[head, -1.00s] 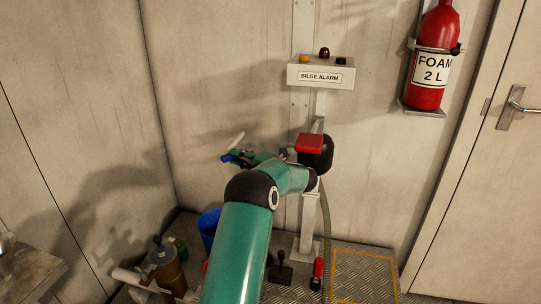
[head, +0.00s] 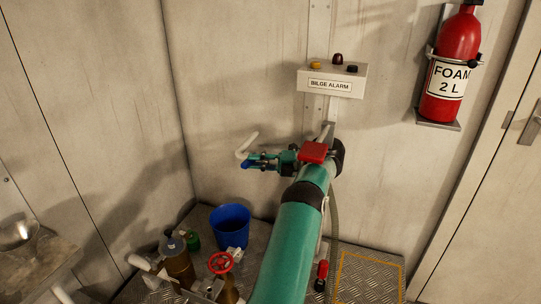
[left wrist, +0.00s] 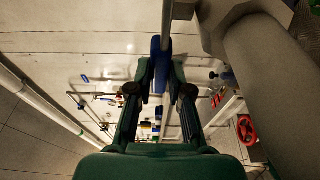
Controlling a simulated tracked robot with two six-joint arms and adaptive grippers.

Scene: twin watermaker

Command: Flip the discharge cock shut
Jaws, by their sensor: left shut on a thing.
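The blue lever of the discharge cock (head: 246,164) shows at mid-picture in the head view, just below a white bent spout (head: 246,146). My left gripper (head: 264,162) comes at it from the right and is shut on it. In the left wrist view the blue lever (left wrist: 156,50) stands between the two fingertips of my left gripper (left wrist: 158,70). The cock's body is mostly hidden behind the gripper. My right gripper is in neither view.
A red block (head: 314,152) with a black round body sits close above my left arm, under the bilge alarm box (head: 331,82). Below stand a blue bucket (head: 230,228), a red handwheel (head: 221,262) and a brown bottle-like vessel (head: 178,264). A fire extinguisher (head: 451,70) hangs right.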

